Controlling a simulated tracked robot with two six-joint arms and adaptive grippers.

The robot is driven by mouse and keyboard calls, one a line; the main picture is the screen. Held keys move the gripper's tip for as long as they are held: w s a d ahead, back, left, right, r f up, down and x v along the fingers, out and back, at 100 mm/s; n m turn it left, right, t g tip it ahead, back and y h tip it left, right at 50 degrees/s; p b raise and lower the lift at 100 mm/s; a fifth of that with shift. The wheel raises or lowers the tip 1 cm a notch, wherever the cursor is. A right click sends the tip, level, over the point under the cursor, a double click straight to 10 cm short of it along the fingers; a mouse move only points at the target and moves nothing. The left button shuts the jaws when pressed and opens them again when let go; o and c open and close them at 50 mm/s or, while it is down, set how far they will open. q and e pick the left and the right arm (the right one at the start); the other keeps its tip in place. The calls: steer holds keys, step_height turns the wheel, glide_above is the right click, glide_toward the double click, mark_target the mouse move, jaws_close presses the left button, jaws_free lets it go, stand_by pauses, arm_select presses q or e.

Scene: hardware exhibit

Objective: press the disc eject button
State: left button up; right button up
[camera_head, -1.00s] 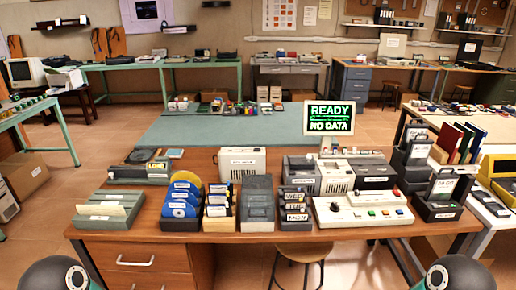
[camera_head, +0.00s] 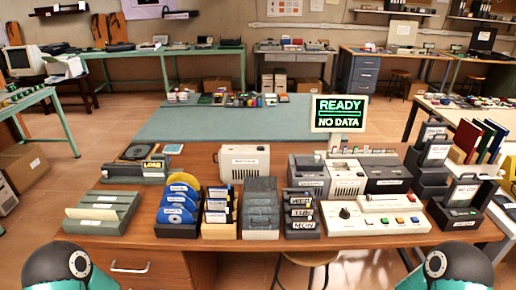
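A cream control panel (camera_head: 345,225) lies at the right front of the wooden bench, with a black knob, several coloured buttons (camera_head: 385,220) and a raised cream bar behind them. I cannot read which button is for disc eject. Behind it stand a grey unit (camera_head: 308,180), a cream unit (camera_head: 346,182) and a dark grey unit (camera_head: 388,178). A sign (camera_head: 339,113) above them reads "READY NO DATA". A black rack holds blue and gold discs (camera_head: 178,205). Only rounded dark and teal parts of my arms show at the bottom corners; both grippers are out of view.
Along the bench (camera_head: 110,250) stand a grey-green tray (camera_head: 103,212), card holders (camera_head: 218,215), a grey box (camera_head: 261,210), a black labelled rack (camera_head: 301,215) and a cream case (camera_head: 244,162). Dark holders (camera_head: 463,200) stand right of the panel. A stool (camera_head: 308,260) is below.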

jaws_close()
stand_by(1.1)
